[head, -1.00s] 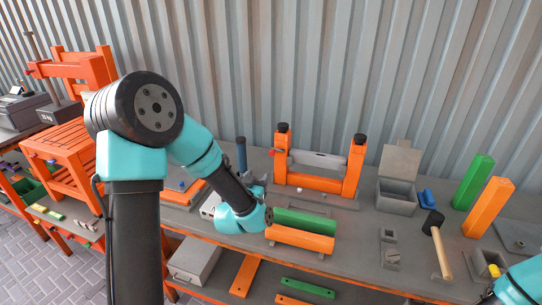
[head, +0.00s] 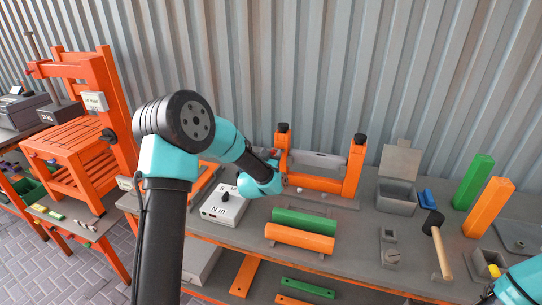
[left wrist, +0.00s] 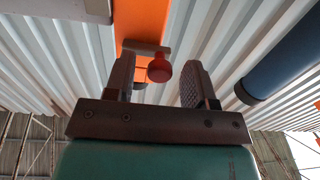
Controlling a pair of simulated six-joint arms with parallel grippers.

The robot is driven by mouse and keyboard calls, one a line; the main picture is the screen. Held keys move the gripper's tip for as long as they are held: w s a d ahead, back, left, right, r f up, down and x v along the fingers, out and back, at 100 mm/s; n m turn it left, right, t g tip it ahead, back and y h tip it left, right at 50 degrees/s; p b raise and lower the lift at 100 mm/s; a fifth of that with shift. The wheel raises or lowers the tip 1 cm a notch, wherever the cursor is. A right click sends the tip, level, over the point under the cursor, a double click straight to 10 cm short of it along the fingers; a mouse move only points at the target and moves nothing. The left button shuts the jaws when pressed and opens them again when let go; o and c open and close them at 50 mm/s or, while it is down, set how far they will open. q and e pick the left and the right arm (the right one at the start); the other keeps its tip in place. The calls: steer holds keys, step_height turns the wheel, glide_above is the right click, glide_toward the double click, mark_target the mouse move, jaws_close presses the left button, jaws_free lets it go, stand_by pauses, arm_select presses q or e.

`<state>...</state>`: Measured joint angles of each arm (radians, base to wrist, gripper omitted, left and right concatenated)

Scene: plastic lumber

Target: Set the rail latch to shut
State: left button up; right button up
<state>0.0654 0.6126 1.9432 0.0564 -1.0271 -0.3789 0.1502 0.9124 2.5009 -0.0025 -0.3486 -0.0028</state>
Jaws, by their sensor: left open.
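The orange rail frame (head: 352,165) stands at the back of the bench in the head view, with two black-topped posts and a grey rail (head: 318,160) between them. In the left wrist view a small red knob (left wrist: 159,70) sits in front of the orange post (left wrist: 145,22), by a short light bar (left wrist: 147,47). It appears to be the latch handle. My left gripper (left wrist: 160,82) is open, one finger each side of the knob, with gaps visible. In the head view the left gripper (head: 273,162) is at the frame's left post and hides the knob. My right gripper is out of view.
A grey Nm box (head: 225,207) stands left of the green (head: 305,220) and orange bars (head: 300,238). A dark blue cylinder (left wrist: 285,62) is right of my left fingers in the wrist view. A grey open box (head: 397,197) and mallet (head: 437,240) are to the right.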

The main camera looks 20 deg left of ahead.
arm_select(q)
steer(key=shift+w, duration=0.1)
steer(key=shift+c, duration=0.4)
jaws_close()
